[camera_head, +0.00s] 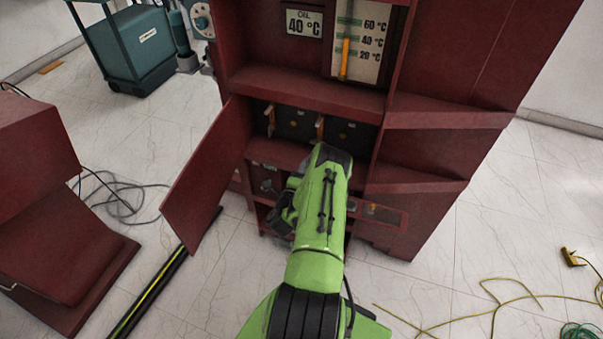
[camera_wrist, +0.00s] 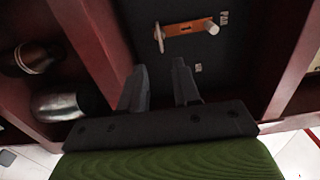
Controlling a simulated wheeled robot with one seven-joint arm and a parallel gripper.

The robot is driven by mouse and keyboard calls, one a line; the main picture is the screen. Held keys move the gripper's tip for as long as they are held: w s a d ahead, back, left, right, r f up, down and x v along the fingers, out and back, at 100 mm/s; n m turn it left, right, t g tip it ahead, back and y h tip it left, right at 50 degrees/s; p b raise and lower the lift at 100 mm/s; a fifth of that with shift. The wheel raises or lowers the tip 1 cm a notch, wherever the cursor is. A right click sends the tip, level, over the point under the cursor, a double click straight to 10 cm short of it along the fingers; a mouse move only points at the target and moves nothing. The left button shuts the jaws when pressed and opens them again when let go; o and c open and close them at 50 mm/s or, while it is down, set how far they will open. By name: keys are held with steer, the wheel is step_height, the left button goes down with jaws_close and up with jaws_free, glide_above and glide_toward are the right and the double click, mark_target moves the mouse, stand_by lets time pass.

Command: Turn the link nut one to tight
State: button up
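In the wrist view, an orange-copper link bar (camera_wrist: 186,29) lies across a black panel (camera_wrist: 245,50). A small silver nut-like piece (camera_wrist: 159,38) sits at its left end, and a pale round stud (camera_wrist: 211,27) stands out at its right end. I cannot tell which part is link nut one. My gripper (camera_wrist: 158,75) is open, its two dark fingers apart with nothing between them. The fingertips are below the bar in the picture and seem clear of it. In the head view my arm covers part of the cabinet's lower compartments and the gripper's fingers cannot be made out.
The dark red cabinet (camera_head: 450,80) has an open door (camera_head: 205,180) to the left of my arm. Orange links (camera_head: 319,126) show on its middle shelf. In the wrist view, a red divider (camera_wrist: 92,45) separates the panel from a silver cylinder (camera_wrist: 58,102). Yellow cable (camera_head: 510,303) lies on the right floor.

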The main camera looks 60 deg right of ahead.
steer(key=a+p, duration=0.1)
steer(key=p, duration=0.2)
steer(key=a+p, duration=0.2)
steer(key=p, duration=0.2)
steer(key=a+p, duration=0.1)
steer(key=p, duration=0.2)
steer(key=shift+s+a, duration=0.35)
steer(key=shift+s, duration=0.05)
